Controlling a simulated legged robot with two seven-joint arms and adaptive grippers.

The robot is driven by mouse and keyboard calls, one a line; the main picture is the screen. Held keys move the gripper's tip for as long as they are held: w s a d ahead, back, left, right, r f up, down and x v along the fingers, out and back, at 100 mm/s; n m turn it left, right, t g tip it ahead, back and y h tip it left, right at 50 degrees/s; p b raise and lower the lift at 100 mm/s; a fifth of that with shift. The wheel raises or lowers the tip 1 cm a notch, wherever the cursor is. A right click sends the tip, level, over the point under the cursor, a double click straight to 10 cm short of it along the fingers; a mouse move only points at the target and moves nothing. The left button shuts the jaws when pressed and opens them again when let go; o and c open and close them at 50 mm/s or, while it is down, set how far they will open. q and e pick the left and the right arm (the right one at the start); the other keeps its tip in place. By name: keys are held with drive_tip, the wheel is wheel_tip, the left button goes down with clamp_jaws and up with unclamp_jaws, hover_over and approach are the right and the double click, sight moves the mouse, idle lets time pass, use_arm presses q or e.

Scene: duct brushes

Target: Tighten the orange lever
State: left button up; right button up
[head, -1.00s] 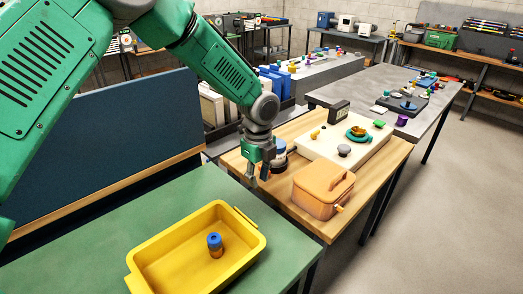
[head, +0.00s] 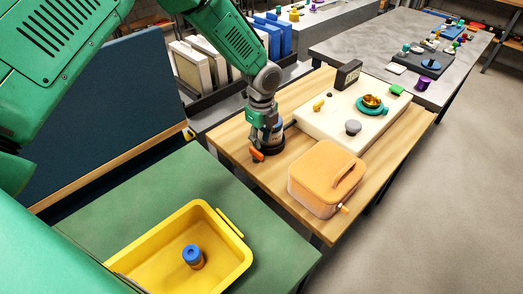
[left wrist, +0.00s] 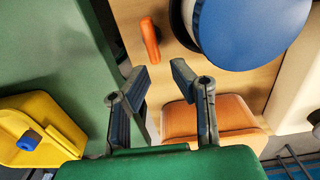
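The orange lever (head: 257,154) sticks out low at the near left side of a round, blue-topped device (head: 276,142) on the wooden table. In the left wrist view the lever (left wrist: 150,40) is a short orange bar beside the large blue disc (left wrist: 245,28). My left gripper (head: 254,140) is over the table just at the lever, partly covering the device. In the wrist view its two dark fingers (left wrist: 160,72) are apart, with nothing between them. The lever lies just beyond the fingertips, and no contact shows. My right gripper is not in view.
An orange lidded box (head: 325,182) stands to the right on the wooden table. A cream panel (head: 318,122) with knobs lies behind it. A yellow tray (head: 232,270) holding a blue-capped cylinder (head: 193,256) is on the green table. A blue partition (head: 100,120) stands at left.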

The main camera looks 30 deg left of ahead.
sight(256, 150)
use_arm(q)
drive_tip(key=a+f, duration=0.1)
drive_tip(key=f, duration=0.1)
drive_tip(key=a+f, duration=0.2)
drive_tip(key=f, duration=0.1)
drive_tip(key=shift+s+f, duration=0.1)
drive_tip(key=shift+f, duration=0.2)
drive_tip(key=shift+a+f, duration=0.15)
drive_tip(key=shift+f, duration=0.15)
drive_tip(key=shift+d, duration=0.45)
drive_tip(key=shift+d+r, duration=0.3)
drive_tip(key=shift+d, duration=0.6)
clamp_jaws()
drive_tip(key=shift+a+f, duration=0.1)
drive_tip(key=shift+a, duration=0.75)
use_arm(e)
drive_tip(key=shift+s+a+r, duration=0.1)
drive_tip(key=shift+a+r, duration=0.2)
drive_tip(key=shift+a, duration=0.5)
use_arm(q)
drive_tip(key=shift+d, duration=0.15)
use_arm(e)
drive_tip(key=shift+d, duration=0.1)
